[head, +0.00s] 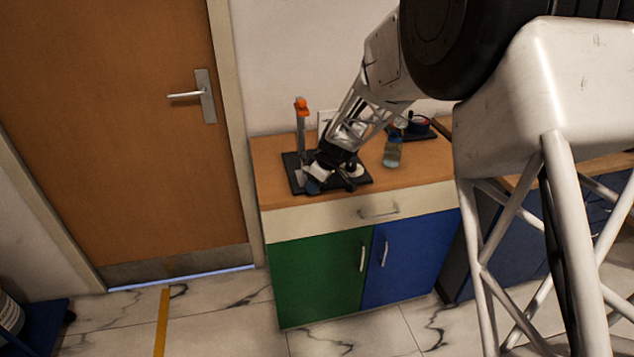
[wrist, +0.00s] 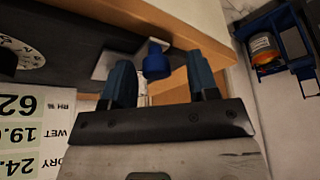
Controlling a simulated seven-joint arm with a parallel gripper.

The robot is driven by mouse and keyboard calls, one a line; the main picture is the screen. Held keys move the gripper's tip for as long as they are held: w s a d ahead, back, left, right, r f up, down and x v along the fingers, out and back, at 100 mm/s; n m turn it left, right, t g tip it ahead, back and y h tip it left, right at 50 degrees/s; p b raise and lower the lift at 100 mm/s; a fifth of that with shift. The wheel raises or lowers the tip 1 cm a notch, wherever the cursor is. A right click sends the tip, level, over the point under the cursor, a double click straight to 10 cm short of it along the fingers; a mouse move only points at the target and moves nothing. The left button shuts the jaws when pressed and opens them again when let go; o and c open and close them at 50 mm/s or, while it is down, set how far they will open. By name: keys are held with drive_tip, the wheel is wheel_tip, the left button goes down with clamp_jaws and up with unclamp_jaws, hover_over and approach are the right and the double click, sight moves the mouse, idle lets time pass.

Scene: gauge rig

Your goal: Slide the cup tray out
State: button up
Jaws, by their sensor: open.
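In the wrist view, a blue knob (wrist: 155,62) shows between the blue fingertips of my gripper (wrist: 162,78). A pale flat piece (wrist: 108,63) lies beside the knob; it looks like part of the cup tray, but most of it is hidden. My gripper is open, with a finger on either side of the knob and space to each; I cannot tell whether either touches it. In the head view, my gripper (head: 316,183) is low at the front of the black gauge rig base (head: 296,181) and hides the tray.
The rig stands on a wooden cabinet top (head: 268,160), with an orange-topped post (head: 301,120) at its back left. A bottle (head: 392,150) stands to the right. In the wrist view, a dial (wrist: 20,52) and a readout panel (wrist: 30,130) lie at left; the counter edge is close.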

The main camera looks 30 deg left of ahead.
drive_tip(key=shift+r, duration=0.15)
drive_tip(key=v, duration=0.7)
drive_tip(key=shift+d+r, duration=0.2)
idle(0.4)
drive_tip(key=s+d+r+m+t, duration=0.1)
drive_tip(key=s+d+r+m, duration=0.3)
drive_tip(key=d, duration=0.7)
drive_tip(key=s+d+r+m+h, duration=0.1)
drive_tip(key=d+r, duration=0.5)
drive_tip(key=d, duration=0.6)
drive_tip(key=s+d+r+m+t, duration=0.1)
drive_tip(key=s+d+r+m, duration=0.3)
drive_tip(key=d, duration=0.7)
drive_tip(key=s+d+m+h, duration=0.3)
drive_tip(key=s+d+m, duration=0.6)
drive_tip(key=s+d, duration=1.6)
drive_tip(key=shift+s+r+t, duration=0.3)
drive_tip(key=shift+r, duration=0.1)
